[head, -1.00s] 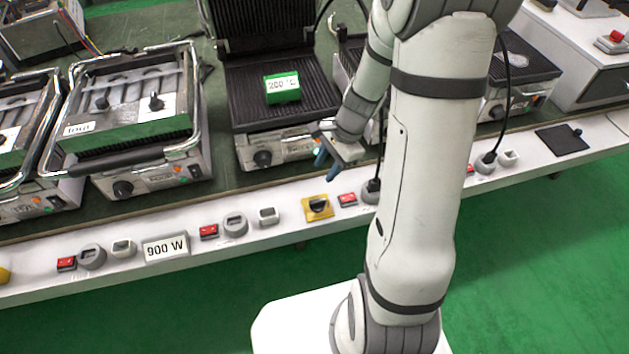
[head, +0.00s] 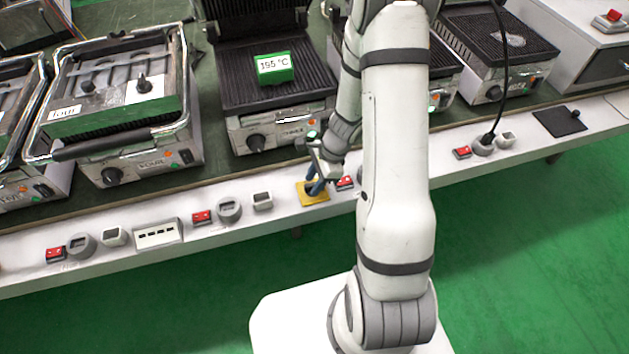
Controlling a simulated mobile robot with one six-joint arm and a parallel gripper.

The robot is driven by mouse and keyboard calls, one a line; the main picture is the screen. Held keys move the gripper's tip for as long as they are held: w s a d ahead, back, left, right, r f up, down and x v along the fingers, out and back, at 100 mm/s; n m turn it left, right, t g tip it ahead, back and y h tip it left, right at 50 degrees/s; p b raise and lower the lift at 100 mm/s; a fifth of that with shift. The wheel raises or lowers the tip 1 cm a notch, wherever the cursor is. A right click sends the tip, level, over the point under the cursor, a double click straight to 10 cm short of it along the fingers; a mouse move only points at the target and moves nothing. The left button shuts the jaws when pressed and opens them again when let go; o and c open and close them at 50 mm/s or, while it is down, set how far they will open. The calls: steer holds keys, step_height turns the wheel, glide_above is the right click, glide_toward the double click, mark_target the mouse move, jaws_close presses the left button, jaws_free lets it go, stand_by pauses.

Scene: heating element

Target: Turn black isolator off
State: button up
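The black isolator is a black rotary knob on a yellow plate (head: 313,198), set in the white front strip of the bench. My gripper (head: 315,187) points down at it from above, with its blue fingertips at the knob. The fingers cover most of the knob, so its angle is hidden. The frames do not show clearly whether the fingers are closed on it or just around it.
A red switch (head: 345,183) sits just right of the plate. A grey socket (head: 229,210) and another red switch (head: 202,217) lie to the left. A power display (head: 158,234) shows dashes.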

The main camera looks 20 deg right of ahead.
steer(key=shift+c, duration=0.3)
jaws_close()
stand_by(0.4)
steer(key=n, duration=0.2)
steer(key=n+g+p, duration=0.1)
steer(key=n, duration=0.1)
steer(key=shift+w+a+g, duration=0.1)
steer(key=shift+w+g, duration=0.05)
steer(key=shift+g, duration=0.15)
steer(key=n+g, duration=0.1)
steer(key=n, duration=0.1)
steer(key=n+h+p, duration=0.1)
steer(key=n, duration=0.2)
steer(key=shift+w+a+g, duration=0.1)
steer(key=shift+g, duration=0.3)
steer(key=n+h, duration=0.1)
steer(key=n, duration=0.3)
steer(key=shift+a+n+g+h, duration=0.1)
steer(key=shift+n+g+h, duration=0.3)
steer(key=shift+w+a+n+h, duration=0.1)
steer(key=shift+n+h, duration=0.7)
steer(key=shift+n, duration=1.2)
